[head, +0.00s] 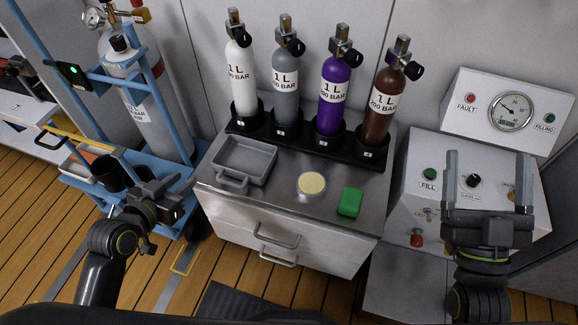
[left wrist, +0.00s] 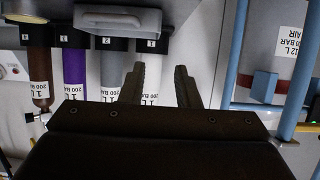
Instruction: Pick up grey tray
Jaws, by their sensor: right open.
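The grey tray (head: 262,164), shallow and rectangular with a handle on its front, sits on the left part of the metal cabinet top (head: 285,205). In the left wrist view, which looks upside down, a grey tray-like shape (left wrist: 118,20) shows at the top. My left gripper (head: 168,196) is left of and in front of the tray, apart from it. Its two fingers (left wrist: 160,85) stand apart with nothing between them. My right gripper (head: 488,165) is open and empty in front of the fill panel, far right of the tray.
Behind the tray stand white, grey, purple and brown cylinders (head: 331,95) in a black rack. A cream disc (head: 312,184) and a green block (head: 350,202) lie to its right. A blue trolley (head: 175,165) with a large cylinder stands close to my left gripper.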

